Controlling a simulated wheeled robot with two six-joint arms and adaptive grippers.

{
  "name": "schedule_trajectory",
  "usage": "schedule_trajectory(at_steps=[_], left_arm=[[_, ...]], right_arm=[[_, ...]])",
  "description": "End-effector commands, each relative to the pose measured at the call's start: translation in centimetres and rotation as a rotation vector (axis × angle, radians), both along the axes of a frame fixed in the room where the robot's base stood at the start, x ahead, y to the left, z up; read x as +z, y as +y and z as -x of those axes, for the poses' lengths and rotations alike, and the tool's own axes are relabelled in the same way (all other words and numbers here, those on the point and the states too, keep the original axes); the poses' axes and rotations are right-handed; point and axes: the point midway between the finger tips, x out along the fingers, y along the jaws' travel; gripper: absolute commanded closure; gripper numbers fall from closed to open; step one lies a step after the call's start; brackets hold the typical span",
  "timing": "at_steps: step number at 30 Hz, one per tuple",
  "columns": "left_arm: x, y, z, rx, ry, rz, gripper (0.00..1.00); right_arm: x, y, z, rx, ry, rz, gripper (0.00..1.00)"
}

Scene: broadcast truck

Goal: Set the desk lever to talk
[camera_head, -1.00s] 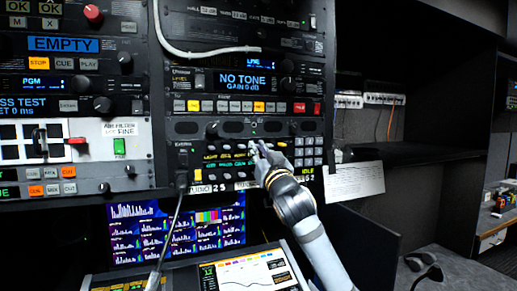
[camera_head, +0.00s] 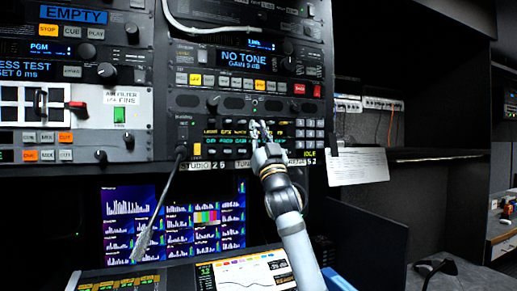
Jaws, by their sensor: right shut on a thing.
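My right gripper (camera_head: 260,129) is at the intercom panel (camera_head: 187,104) in the middle of the rack, its fingers up against the row of small levers and lit labels. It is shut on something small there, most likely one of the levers. The fingers cover it, and I cannot read which label belongs to it or which way it is set. Other labels of the row show on both sides of the fingers. My left gripper is not in view.
A keypad (camera_head: 310,136) is just right of the fingers. A gooseneck microphone (camera_head: 142,243) hangs from the panel's left side. Below are a multi-picture monitor (camera_head: 130,222) and a tilted touchscreen console (camera_head: 253,275). A paper sheet (camera_head: 357,166) is at the right.

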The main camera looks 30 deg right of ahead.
Motion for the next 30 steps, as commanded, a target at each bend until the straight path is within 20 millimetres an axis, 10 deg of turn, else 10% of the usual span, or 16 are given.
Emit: schedule_trajectory(at_steps=[11, 14, 30], left_arm=[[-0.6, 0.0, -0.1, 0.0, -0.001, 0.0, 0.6], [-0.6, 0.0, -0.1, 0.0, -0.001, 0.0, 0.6], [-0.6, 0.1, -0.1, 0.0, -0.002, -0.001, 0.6]], right_arm=[[-0.2, 0.0, -0.2, 0.001, -0.015, 0.004, 1.0], [-0.2, 0.0, -0.2, 0.001, -0.015, 0.004, 0.77], [-3.1, 0.6, 2.3, -0.003, -0.011, 0.011, 0.76]])
